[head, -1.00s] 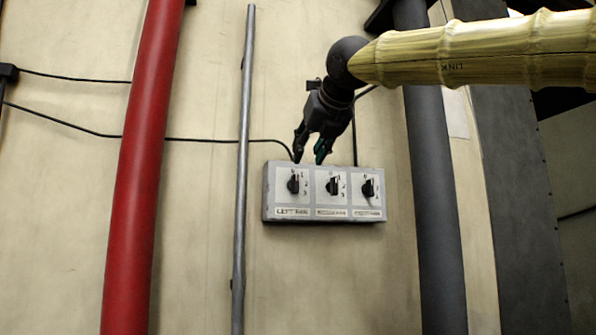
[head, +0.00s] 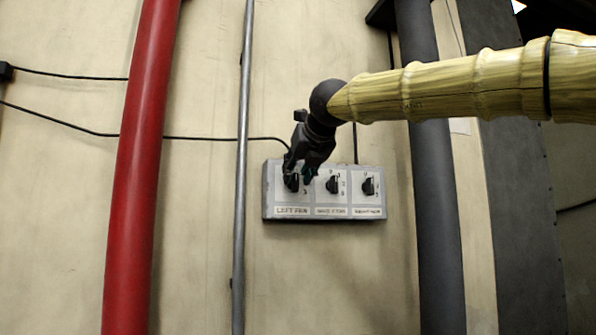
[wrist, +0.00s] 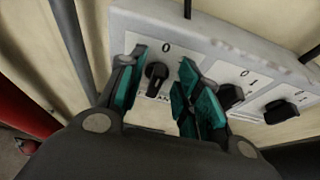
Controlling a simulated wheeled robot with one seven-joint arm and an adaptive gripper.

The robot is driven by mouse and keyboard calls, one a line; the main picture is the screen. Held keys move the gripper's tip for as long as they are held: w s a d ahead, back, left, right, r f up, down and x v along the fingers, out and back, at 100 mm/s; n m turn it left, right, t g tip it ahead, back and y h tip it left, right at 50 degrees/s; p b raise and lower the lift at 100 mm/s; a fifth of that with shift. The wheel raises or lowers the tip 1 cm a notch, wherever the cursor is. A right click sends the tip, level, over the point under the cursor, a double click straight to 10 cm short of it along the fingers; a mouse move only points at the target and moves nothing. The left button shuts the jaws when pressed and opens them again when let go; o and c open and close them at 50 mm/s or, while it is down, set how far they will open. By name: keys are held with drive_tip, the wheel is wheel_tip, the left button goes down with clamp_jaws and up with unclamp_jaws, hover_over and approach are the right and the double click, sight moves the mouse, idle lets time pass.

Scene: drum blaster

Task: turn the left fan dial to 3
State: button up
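The left fan dial (head: 291,183) is a black knob on the left panel of a grey control box (head: 325,216) on the wall, above the label "LEFT FAN". In the wrist view the dial (wrist: 156,76) sits between the teal fingers of my gripper (wrist: 152,88), with a gap on both sides. A "0" shows above it, and its pointer end faces down in that view. My gripper (head: 301,174) is open in front of the left panel and partly hides the dial in the head view. Some of the panel's numbers are hidden.
The middle dial (head: 333,184) and right dial (head: 368,186) are on the same box. A thin grey pipe (head: 240,150) runs just left of the box, with a red pipe (head: 147,160) farther left. A thick dark pipe (head: 432,220) stands to the right.

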clamp_jaws()
drive_tip(key=f+m+y+b, duration=0.1)
drive_tip(key=m+y+b, duration=0.1)
drive_tip(key=m+b, duration=0.3)
drive_tip(key=d+f+m+y+b, duration=0.1)
drive_tip(key=m+y+b, duration=0.2)
drive_tip(key=m+b, duration=0.2)
drive_tip(key=d+f+m+t+y+b, duration=0.1)
drive_tip(key=m+y+b, duration=0.1)
drive_tip(key=m+b, duration=0.3)
drive_tip(key=shift+w+d+f+y+b, duration=0.2)
drive_tip(key=shift+w+f+y+b, duration=0.2)
drive_tip(key=shift+b, duration=0.35)
drive_tip(key=m+b, duration=0.1)
drive_tip(key=b, duration=0.1)
drive_tip(key=m+t+b, duration=0.1)
drive_tip(key=m+b, duration=0.1)
drive_tip(key=b, duration=0.1)
drive_tip(key=shift+a+f, duration=0.1)
drive_tip(key=shift+f, duration=0.1)
drive_tip(key=shift+m+t+b, duration=0.4)
drive_tip(key=shift+m+b, duration=0.2)
drive_tip(key=shift+b, duration=0.35)
drive_tip(key=shift+r+m+b, duration=0.1)
drive_tip(key=shift+m+b, duration=0.25)
drive_tip(key=shift+m, duration=0.05)
